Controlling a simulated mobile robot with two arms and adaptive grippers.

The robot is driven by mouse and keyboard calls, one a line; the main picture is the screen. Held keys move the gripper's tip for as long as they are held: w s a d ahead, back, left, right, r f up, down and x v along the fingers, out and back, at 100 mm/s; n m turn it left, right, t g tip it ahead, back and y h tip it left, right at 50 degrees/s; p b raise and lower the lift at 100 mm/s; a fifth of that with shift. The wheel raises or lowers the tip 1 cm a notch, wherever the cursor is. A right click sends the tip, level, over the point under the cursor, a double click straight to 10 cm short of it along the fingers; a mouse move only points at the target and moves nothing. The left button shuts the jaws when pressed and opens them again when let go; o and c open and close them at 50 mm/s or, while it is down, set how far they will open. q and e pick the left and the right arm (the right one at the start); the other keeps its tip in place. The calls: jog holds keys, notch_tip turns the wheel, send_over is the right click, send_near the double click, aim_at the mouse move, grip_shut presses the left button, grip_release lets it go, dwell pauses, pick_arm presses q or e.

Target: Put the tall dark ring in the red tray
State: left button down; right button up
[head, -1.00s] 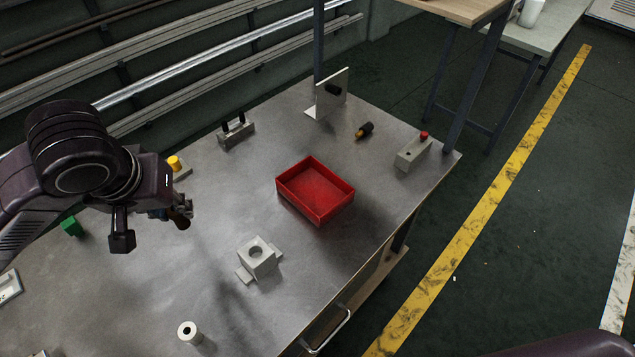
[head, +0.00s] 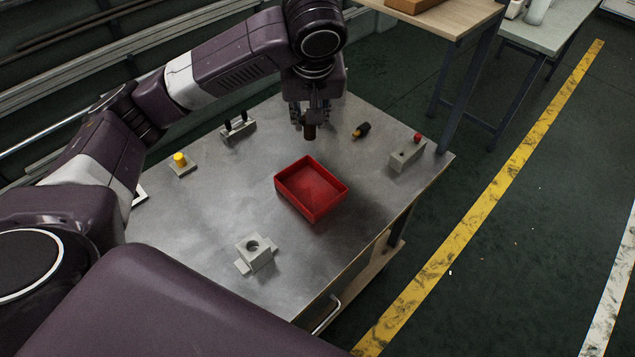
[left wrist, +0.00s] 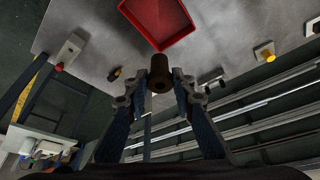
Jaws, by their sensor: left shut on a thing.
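My left gripper (head: 309,122) is shut on a tall dark brown ring (head: 310,132), which hangs upright below the fingers. The ring is above the table, just behind the red tray (head: 325,215) in the head view. In the left wrist view the ring (left wrist: 160,75) sits between the two fingertips (left wrist: 160,82), and the red tray (left wrist: 160,42) lies beyond it at the top. The tray is open and empty. The ring is apart from the tray. My right gripper is not in view.
On the metal table (head: 200,225) stand a grey block with a hole (head: 255,256), a yellow-topped peg base (head: 181,164), a two-pin holder (head: 238,130) and a red-knobbed block (head: 406,156). A black and brass piece (head: 361,130) lies right of the ring. Table around the tray is clear.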

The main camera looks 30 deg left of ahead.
pick_arm(q)
jog(key=shift+a+f+b, duration=0.2)
jog(key=shift+f+b, duration=0.15)
jog(key=shift+f, duration=9.6)
jog(key=c, duration=1.7)
grip_release()
jog(key=shift+f, duration=0.1)
jog(key=shift+c, duration=0.2)
jog(key=shift+o, duration=0.6)
